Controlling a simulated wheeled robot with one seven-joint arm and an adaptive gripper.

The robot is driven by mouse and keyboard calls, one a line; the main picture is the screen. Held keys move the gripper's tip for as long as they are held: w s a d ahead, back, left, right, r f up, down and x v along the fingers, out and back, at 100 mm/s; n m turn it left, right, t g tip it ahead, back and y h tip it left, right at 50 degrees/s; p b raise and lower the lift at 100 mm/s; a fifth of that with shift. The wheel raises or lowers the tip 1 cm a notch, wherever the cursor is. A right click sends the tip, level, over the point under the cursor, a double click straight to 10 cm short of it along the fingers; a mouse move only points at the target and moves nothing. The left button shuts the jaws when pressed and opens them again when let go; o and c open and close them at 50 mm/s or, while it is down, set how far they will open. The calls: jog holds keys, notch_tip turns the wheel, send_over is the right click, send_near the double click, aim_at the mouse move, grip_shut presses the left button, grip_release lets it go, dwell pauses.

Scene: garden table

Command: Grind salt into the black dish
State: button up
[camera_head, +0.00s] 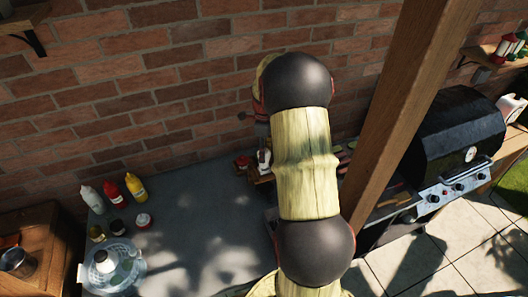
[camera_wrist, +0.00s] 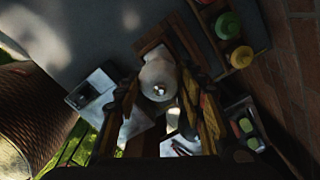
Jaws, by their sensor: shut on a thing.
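In the wrist view my gripper (camera_wrist: 161,88) is shut on a pale, translucent grinder (camera_wrist: 158,75) with a shiny round end, seen nearly end-on between the two fingers. Whether the grinder is clear of the surface below I cannot tell. In the head view my arm hides the gripper and the black dish cannot be made out.
A wooden crate (camera_wrist: 247,70) with green- and yellow-topped containers stands near the brick wall. Sauce bottles (camera_head: 112,192) and a clear glass cover (camera_head: 115,265) stand on the left of the grey table (camera_head: 190,215); its middle is clear. A wooden post (camera_head: 400,100) and black grill (camera_head: 450,125) are at right.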

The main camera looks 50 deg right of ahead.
dwell(0.4)
jog(key=o, duration=1.2)
notch_tip(320, 180, up, 12)
